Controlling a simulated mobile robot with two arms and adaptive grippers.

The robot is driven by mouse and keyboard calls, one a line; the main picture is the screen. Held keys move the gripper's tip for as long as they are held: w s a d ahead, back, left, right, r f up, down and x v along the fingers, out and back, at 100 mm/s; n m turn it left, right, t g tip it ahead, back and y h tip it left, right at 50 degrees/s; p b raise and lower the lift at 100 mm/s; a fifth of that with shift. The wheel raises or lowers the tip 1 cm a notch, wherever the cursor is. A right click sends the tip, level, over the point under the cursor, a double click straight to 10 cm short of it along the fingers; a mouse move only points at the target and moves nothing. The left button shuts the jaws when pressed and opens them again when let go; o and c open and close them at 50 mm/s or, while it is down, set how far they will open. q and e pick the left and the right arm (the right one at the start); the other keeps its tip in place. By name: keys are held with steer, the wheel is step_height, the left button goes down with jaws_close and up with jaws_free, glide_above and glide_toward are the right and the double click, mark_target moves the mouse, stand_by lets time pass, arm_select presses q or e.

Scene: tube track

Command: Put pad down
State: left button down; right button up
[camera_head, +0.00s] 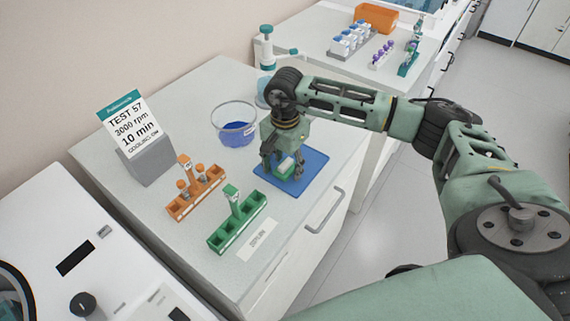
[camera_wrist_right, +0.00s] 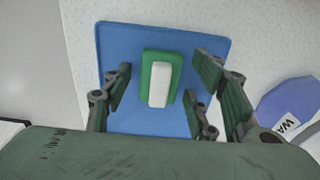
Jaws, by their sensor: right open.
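A green pad (camera_wrist_right: 147,68) with a white block-like top (camera_wrist_right: 160,84) lies on the blue mat (camera_wrist_right: 125,38) in the right wrist view. My right gripper (camera_wrist_right: 160,86) is open above it, its fingers on both sides with gaps to the pad. In the head view, the same gripper (camera_head: 283,168) points down over the blue mat (camera_head: 314,164), and the pad (camera_head: 286,166) shows partly between its fingers. The fingers hide part of the pad there. My left gripper is not in view.
A glass bowl with blue contents (camera_head: 238,131) stands behind the mat. An orange rack (camera_head: 196,192) and a green rack (camera_head: 238,222) stand to the left. A grey sign stand (camera_head: 148,162) is further left. A labelled card (camera_head: 262,240) lies near the counter's front edge.

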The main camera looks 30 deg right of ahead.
mark_target(285, 164)
steer(key=shift+r, duration=0.5)
step_height(285, 164, up, 11)
steer(key=b, duration=0.3)
steer(key=shift+r, duration=0.15)
steer(key=shift+s, duration=0.1)
